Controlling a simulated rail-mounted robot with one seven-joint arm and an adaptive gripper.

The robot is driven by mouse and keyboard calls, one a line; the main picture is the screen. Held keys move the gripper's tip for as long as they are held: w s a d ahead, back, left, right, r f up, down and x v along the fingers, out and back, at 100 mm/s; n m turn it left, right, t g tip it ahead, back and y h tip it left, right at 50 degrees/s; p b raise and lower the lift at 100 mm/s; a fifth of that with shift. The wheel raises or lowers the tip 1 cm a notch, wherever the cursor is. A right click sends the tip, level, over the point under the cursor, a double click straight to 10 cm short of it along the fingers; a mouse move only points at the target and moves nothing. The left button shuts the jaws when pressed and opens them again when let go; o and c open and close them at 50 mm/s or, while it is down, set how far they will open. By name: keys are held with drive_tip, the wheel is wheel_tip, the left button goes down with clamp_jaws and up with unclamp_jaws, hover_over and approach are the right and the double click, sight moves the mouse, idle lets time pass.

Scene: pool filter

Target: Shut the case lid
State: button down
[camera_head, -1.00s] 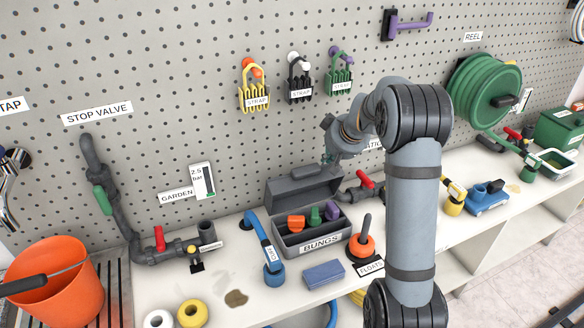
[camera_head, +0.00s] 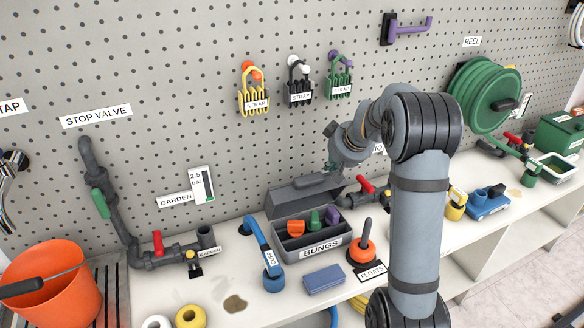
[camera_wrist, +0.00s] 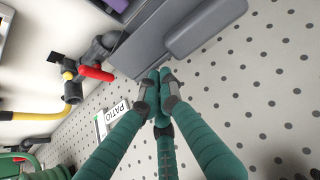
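The grey case labelled BUNGS (camera_head: 322,249) stands on the bench with orange, green and purple bungs inside. Its grey lid (camera_head: 290,200) is open, raised at the back of the case. The lid also shows in the wrist view (camera_wrist: 165,45), with a thicker raised block on its face. My gripper (camera_head: 330,168) is at the top right of the lid, partly hidden by my own arm. In the wrist view my gripper (camera_wrist: 160,78) has its green fingers shut together, with nothing seen between them. The tips are close to the lid's edge; I cannot tell whether they touch.
A pipe with a red valve handle (camera_head: 368,184) stands right of the case. The pegboard (camera_head: 215,135) is behind.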

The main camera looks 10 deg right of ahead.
sight(335, 185)
drive_tip(key=shift+g, duration=0.8)
drive_tip(key=s+f, duration=0.1)
drive_tip(key=s, duration=0.1)
drive_tip(key=s+f+p, duration=0.1)
drive_tip(key=s+f, duration=0.1)
drive_tip(key=shift+d+f, duration=0.15)
drive_tip(key=shift+d, duration=0.05)
drive_tip(key=w+r+p, duration=0.1)
drive_tip(key=r+p, duration=0.1)
drive_tip(key=shift+w+r+p, duration=0.2)
drive_tip(key=shift+w+p, duration=0.15)
drive_tip(key=shift+p, duration=0.05)
drive_tip(key=shift+w+a+r, duration=0.1)
drive_tip(key=shift+w, duration=0.1)
